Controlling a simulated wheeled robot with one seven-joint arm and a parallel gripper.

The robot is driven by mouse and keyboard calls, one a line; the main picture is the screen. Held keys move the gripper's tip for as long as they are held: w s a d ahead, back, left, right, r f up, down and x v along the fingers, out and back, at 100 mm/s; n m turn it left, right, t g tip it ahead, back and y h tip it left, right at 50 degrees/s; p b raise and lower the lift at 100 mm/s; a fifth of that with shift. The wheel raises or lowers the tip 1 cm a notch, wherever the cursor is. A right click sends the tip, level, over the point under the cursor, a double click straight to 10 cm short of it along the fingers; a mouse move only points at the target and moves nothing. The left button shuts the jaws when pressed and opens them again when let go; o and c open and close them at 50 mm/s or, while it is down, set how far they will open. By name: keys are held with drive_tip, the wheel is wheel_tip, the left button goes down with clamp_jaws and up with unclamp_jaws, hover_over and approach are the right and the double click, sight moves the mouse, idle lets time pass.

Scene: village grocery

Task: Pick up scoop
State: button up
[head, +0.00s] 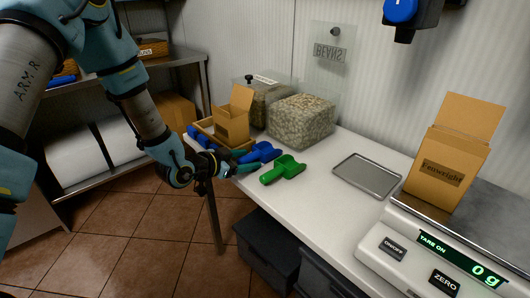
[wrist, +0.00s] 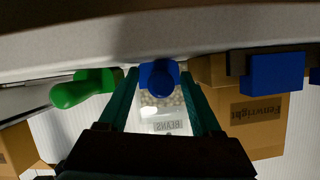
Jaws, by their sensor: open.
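A blue scoop (head: 262,151) lies on the white counter near its front edge. A green scoop (head: 285,169) lies to its right, its handle toward the front edge. My gripper (head: 243,169) is at the counter's front edge, beside the blue scoop's handle. In the wrist view my gripper (wrist: 159,82) is open, with the blue scoop's handle (wrist: 159,76) showing between its two fingers. I cannot tell whether a finger touches it. The green scoop's handle (wrist: 82,90) shows outside the fingers, at the left. The blue scoop's bowl is mostly hidden in the wrist view.
An open cardboard box (head: 231,124) in a tray and clear bins of beans (head: 301,120) stand behind the scoops. Another blue object (head: 200,137) lies left. A metal tray (head: 367,176) and a scale (head: 420,250) reading 0 g with a box (head: 440,173) are right.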

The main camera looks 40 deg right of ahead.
drive_tip(key=shift+d, duration=0.1)
drive_tip(key=shift+c, duration=0.2)
clamp_jaws()
idle(0.5)
